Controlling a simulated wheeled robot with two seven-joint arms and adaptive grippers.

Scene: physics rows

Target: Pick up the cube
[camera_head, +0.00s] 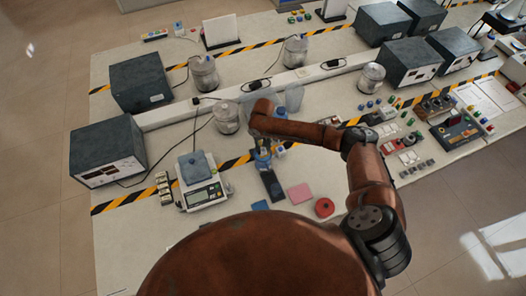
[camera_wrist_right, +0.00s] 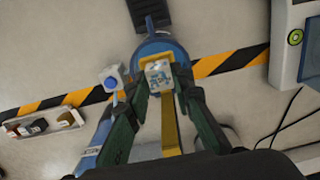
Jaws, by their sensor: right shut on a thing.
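In the right wrist view, a small pale cube (camera_wrist_right: 158,76) with blue-grey markings sits between the dark green fingers of my right gripper (camera_wrist_right: 160,80). The fingers are shut on its two sides. A round blue object (camera_wrist_right: 158,46) shows directly behind the cube; I cannot tell whether they touch. In the head view, my right gripper (camera_head: 263,158) points down at the middle of the table, under its brown wrist. The cube cannot be made out there. My left gripper is not in view.
On the white table (camera_head: 120,240), a scale (camera_head: 202,194) stands left of my right gripper, and glass jars (camera_head: 227,117) stand behind it. A pink pad (camera_head: 300,193) and a red disc (camera_head: 324,207) lie in front. Small electrical parts crowd the right; the front left is bare.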

